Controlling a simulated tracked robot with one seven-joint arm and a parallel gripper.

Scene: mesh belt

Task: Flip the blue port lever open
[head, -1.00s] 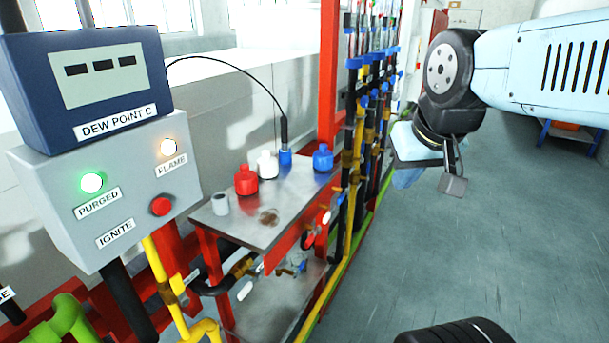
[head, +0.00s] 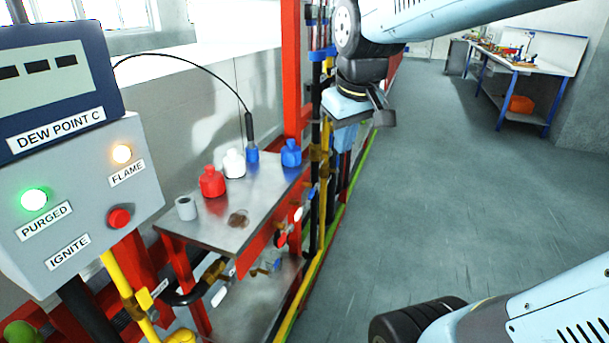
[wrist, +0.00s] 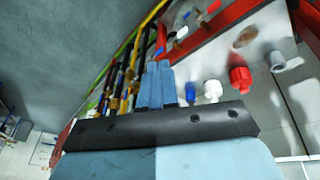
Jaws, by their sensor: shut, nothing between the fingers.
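A small blue lever (head: 276,265) shows on the brass and steel pipe fittings below the metal shelf in the head view. It is small and partly crowded by the fittings, so its exact angle is hard to tell. My gripper (head: 343,145) hangs at the upper middle of the head view, in front of the upright pipes. It is right of the lever, higher and well apart from it. In the wrist view its two blue-grey fingers (wrist: 157,72) are together with nothing between them.
The metal shelf (head: 215,222) carries a red bottle (head: 213,182), a white bottle (head: 234,164), a blue bottle (head: 291,153) and a grey cup (head: 186,208). A red post (head: 291,75) and upright pipes stand behind. The control box (head: 85,205) is at left. Floor at right is open.

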